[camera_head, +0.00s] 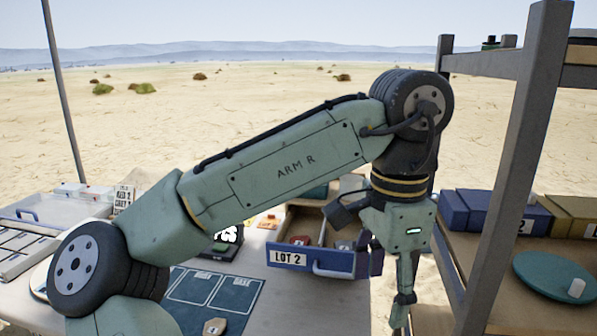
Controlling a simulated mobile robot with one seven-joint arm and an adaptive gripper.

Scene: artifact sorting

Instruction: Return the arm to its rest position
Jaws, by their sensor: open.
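My arm, marked ARM R, reaches across the view from lower left to upper right and bends down at the wrist. My gripper (388,290) hangs down at its end, right of the LOT 2 drawer. It is open, with one finger toward the drawer and the other lower right. I see nothing held between the fingers. The blue-fronted LOT 2 drawer (335,262) stands open on the table, with a reddish piece (299,240) and other small things inside. My gripper covers the drawer's right end, and I cannot tell whether they touch.
A grey shelf post (515,150) rises close to my gripper's right. Shelves there hold blue boxes (490,212), tan boxes and a teal disc (553,277). A dark mat (240,296) bears a tan numbered piece (213,327). Clear bins (60,208) stand at left. Open desert lies beyond.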

